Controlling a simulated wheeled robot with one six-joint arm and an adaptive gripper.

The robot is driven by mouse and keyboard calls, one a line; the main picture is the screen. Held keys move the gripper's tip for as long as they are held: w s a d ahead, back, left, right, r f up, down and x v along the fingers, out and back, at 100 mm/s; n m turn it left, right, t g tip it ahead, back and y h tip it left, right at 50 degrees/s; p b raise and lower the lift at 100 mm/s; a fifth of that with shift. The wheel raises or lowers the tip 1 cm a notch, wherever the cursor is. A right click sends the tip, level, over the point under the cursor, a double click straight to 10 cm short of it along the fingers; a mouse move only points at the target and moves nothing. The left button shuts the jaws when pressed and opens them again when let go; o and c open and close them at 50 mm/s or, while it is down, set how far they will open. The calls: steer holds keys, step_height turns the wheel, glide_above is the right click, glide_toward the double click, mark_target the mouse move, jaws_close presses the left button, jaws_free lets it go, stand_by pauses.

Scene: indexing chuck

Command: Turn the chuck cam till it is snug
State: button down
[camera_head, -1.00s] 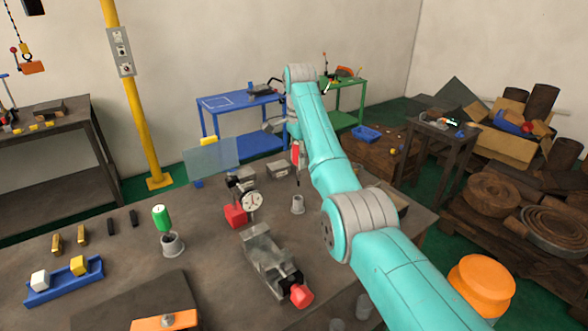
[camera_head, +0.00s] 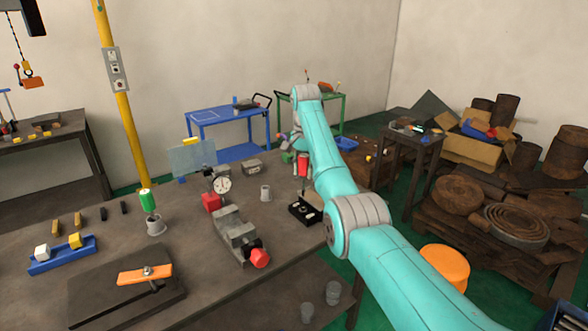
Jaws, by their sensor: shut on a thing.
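My gripper (camera_head: 300,153) is partly hidden behind my teal arm, above the right part of the workbench. It is shut on a red-handled tool (camera_head: 302,166), which hangs upright with a thin shaft pointing down. Below it a small black fixture (camera_head: 305,211) with a pale round part sits near the bench's right edge. It may be the chuck with its cam, but it is too small to be sure. I cannot tell whether the shaft touches it.
A grey vise (camera_head: 235,236) with a red knob and a dial gauge (camera_head: 222,184) stand left of the fixture. An orange clamp bar (camera_head: 145,275) lies front left. A dark stand (camera_head: 410,145) is at right.

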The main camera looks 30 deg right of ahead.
mark_target(303, 188)
steer(key=shift+f, duration=1.95)
steer(key=shift+f, duration=0.75)
steer(key=c, duration=1.4)
jaws_free()
jaws_close()
